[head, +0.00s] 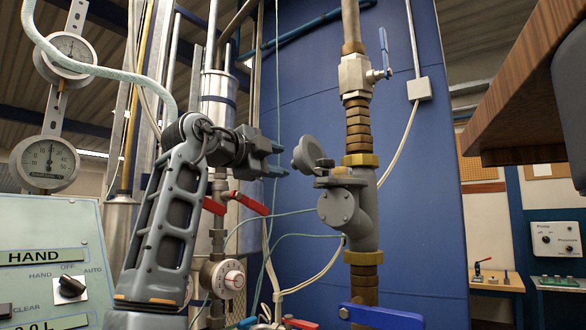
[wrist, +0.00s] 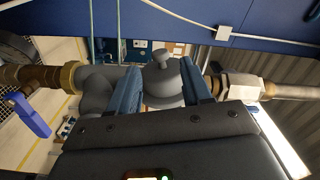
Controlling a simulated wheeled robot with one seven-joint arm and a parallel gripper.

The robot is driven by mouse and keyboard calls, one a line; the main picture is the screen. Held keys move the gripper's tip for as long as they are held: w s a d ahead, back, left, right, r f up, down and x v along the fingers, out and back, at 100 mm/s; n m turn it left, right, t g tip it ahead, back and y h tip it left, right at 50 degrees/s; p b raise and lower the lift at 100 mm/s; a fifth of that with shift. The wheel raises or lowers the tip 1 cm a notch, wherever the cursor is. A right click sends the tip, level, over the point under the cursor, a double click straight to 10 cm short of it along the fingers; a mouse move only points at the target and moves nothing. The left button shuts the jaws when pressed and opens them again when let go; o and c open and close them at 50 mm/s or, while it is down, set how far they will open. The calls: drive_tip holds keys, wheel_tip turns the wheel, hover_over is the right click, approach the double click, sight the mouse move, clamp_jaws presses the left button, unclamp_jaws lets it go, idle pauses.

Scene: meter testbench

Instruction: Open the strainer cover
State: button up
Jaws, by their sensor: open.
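The grey strainer (head: 365,215) sits in the vertical brown pipe, with a round side boss facing me in the head view. Its round grey cover (head: 306,153) stands raised and tilted at the upper left of the body, by a small dark hinge piece. My gripper (head: 286,160) is open just left of the cover, with a small gap showing. In the wrist view the cover (wrist: 160,88) with its knob (wrist: 163,58) appears between the two blue fingers of my gripper (wrist: 155,58). Contact with the fingers cannot be told. The cover's lower part is hidden by the gripper body.
A ball valve (head: 355,75) with a blue lever is above the strainer; another blue handle (head: 380,316) is below. Red-handled valves (head: 250,203) and thin cables lie left and below. A control panel (head: 50,265) is at lower left. A wooden shelf (head: 520,95) overhangs at upper right.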

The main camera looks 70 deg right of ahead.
sight(292, 164)
drive_tip(key=p+x, duration=0.1)
drive_tip(key=x, duration=0.6)
drive_tip(key=shift+s+p, duration=0.1)
drive_tip(key=shift+p, duration=0.25)
clamp_jaws()
